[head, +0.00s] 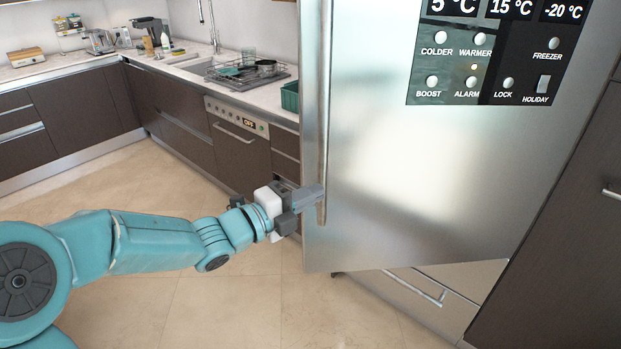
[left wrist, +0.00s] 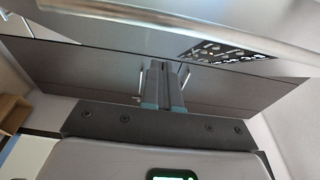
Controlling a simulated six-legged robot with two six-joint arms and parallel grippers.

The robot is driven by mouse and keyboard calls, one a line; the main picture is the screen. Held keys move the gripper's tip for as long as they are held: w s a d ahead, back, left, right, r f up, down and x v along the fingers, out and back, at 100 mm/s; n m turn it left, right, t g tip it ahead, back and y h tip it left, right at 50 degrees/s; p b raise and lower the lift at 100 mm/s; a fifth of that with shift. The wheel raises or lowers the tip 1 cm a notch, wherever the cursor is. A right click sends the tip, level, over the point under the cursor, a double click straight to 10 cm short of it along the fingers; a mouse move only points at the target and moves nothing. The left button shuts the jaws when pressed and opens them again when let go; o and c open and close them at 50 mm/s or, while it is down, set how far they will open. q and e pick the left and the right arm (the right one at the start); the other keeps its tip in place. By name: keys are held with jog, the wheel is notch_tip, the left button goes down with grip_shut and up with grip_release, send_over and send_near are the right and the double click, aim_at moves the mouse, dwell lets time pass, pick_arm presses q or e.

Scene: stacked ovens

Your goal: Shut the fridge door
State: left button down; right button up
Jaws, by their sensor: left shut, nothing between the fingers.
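The fridge door (head: 400,170) is a tall steel panel with a control display at its top right. It stands partly open: its lower edge juts out in front of the drawer below. Its long vertical handle (head: 325,90) runs along the left edge. My right gripper is not in view.
A steel drawer (head: 420,285) with a bar handle lies below the door. A dark cabinet (head: 560,230) stands to the right. Behind, a counter holds a sink, a dish rack (head: 245,70) and a green container (head: 290,96). The tiled floor (head: 240,300) is clear.

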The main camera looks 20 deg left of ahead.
pick_arm(q)
jog(key=w, duration=0.1)
jog(key=w+a+p, duration=0.1)
jog(key=w, duration=0.1)
jog(key=shift+w+a, duration=0.1)
jog(key=shift+w, duration=0.15)
jog(key=shift+w, duration=0.1)
